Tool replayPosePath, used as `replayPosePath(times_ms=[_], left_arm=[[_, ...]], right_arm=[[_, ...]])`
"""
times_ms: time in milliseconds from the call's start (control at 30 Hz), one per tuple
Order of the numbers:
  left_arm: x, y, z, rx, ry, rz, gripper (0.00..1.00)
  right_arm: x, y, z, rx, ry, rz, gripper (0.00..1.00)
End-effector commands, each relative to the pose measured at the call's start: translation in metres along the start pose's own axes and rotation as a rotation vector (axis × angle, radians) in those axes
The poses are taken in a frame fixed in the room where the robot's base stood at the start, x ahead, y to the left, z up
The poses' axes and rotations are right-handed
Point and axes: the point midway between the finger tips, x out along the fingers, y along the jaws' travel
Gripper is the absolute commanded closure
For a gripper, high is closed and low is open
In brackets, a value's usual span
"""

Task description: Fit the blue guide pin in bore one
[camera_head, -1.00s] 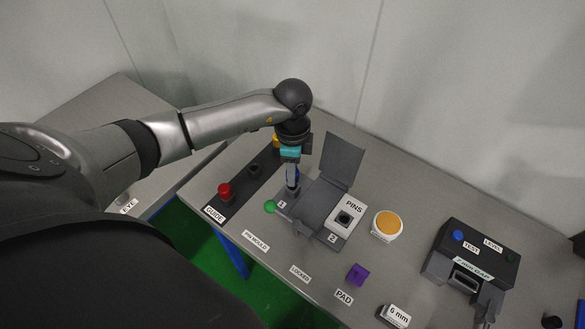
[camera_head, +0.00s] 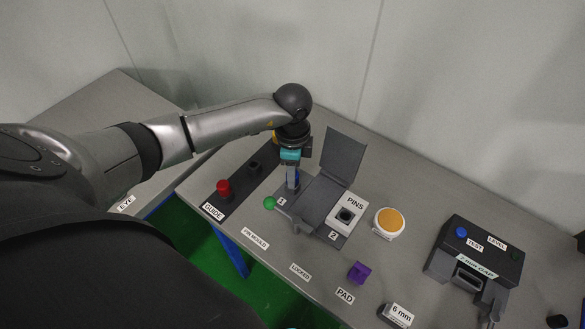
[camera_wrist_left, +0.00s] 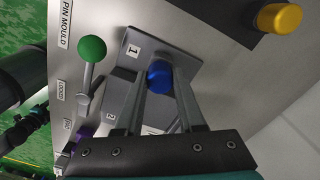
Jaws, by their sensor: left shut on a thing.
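My left gripper (camera_head: 292,189) is shut on the blue guide pin (camera_wrist_left: 158,76). The pin's round blue top shows between the two fingertips in the left wrist view. The gripper points down over the end of the grey pin mould (camera_head: 314,201) marked 1. The fingers hide bore one and the pin's lower end, so I cannot tell whether the pin is in the bore. The mould's grey lid (camera_head: 342,157) stands raised. A lever with a green knob (camera_head: 269,203) is beside end 1.
The dark guide strip (camera_head: 238,184) carries a red pin (camera_head: 223,187) and a yellow one (camera_wrist_left: 279,18). A white PINS block (camera_head: 347,214) is near mark 2.

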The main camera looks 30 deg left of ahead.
Motion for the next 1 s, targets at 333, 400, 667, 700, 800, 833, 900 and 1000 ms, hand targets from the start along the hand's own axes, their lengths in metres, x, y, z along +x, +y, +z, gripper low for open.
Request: replayPosePath(times_ms=[333, 400, 667, 700, 800, 833, 900, 1000], left_arm=[[0.006, 0.000, 0.000, 0.000, 0.001, 0.000, 0.52], [0.006, 0.000, 0.000, 0.000, 0.001, 0.000, 0.44], [0.006, 0.000, 0.000, 0.000, 0.001, 0.000, 0.27], [0.006, 0.000, 0.000, 0.000, 0.001, 0.000, 0.27], [0.005, 0.000, 0.000, 0.000, 0.001, 0.000, 0.27], [0.004, 0.000, 0.000, 0.000, 0.001, 0.000, 0.27], [0.000, -0.001, -0.001, 0.001, 0.002, -0.001, 0.27], [-0.013, -0.001, -0.001, 0.001, 0.003, -0.003, 0.27]], right_arm=[[0.004, -0.001, 0.000, 0.000, 0.000, -0.001, 0.50], [0.004, -0.001, 0.000, 0.000, 0.000, -0.001, 0.50], [0.004, -0.001, 0.000, -0.001, 0.000, -0.001, 0.50], [0.004, -0.001, 0.000, -0.001, 0.000, -0.001, 0.50], [0.004, -0.001, 0.000, -0.001, 0.000, -0.001, 0.50], [0.003, -0.001, 0.000, -0.001, 0.000, -0.001, 0.50], [0.003, -0.001, 0.000, -0.001, 0.000, -0.001, 0.50], [0.001, -0.001, 0.000, -0.001, 0.000, -0.001, 0.50]])
